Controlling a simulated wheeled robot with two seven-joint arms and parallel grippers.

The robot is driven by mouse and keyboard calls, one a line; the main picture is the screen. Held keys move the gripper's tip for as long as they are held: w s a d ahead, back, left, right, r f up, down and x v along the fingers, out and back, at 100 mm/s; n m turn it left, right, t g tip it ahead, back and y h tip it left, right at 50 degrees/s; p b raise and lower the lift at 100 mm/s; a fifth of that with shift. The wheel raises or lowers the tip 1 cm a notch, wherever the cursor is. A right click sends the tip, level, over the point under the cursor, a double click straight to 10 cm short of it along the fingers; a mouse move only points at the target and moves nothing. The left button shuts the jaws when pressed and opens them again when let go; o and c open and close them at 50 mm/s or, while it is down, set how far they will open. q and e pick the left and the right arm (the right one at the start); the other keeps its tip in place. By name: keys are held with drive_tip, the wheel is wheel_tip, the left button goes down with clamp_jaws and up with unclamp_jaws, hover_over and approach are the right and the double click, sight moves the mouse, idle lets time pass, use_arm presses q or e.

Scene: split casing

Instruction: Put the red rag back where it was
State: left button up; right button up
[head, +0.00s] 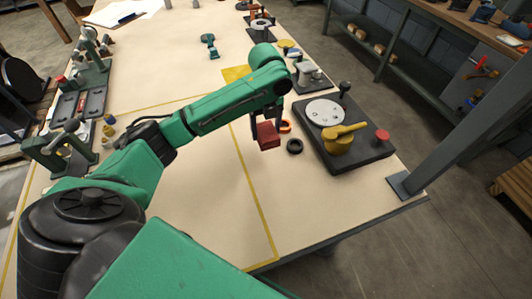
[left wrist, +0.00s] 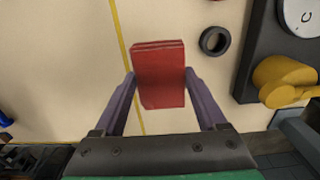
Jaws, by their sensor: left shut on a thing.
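The red rag (head: 267,135) looks like a folded red block and hangs from my left gripper (head: 268,127) in the head view. In the left wrist view the rag (left wrist: 160,75) sits between the two fingers of my left gripper (left wrist: 160,88), which is shut on it. The rag appears to be above the table, near the yellow line; the exact height is hard to tell. My right gripper is not in view.
A black ring (head: 295,146) and an orange ring (head: 285,126) lie close by on the table (head: 200,210). A dark base plate (head: 368,150) with a yellow part (head: 338,144) stands to the right. The front middle of the table is clear. A grey post (head: 447,125) rises at the right edge.

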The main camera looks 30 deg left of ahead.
sight(266, 159)
use_arm(q)
wheel_tip(266, 159, down, 11)
drive_tip(key=shift+r+p, duration=0.1)
drive_tip(key=shift+p, duration=0.25)
drive_tip(key=shift+f, duration=0.2)
drive_tip(key=o, duration=1.2)
drive_tip(key=shift+o, duration=0.2)
drive_tip(key=shift+r, duration=0.15)
wheel_tip(266, 159, up, 12)
drive_tip(key=shift+r+b, duration=0.1)
drive_tip(key=shift+b, duration=0.35)
drive_tip(key=shift+d, duration=0.1)
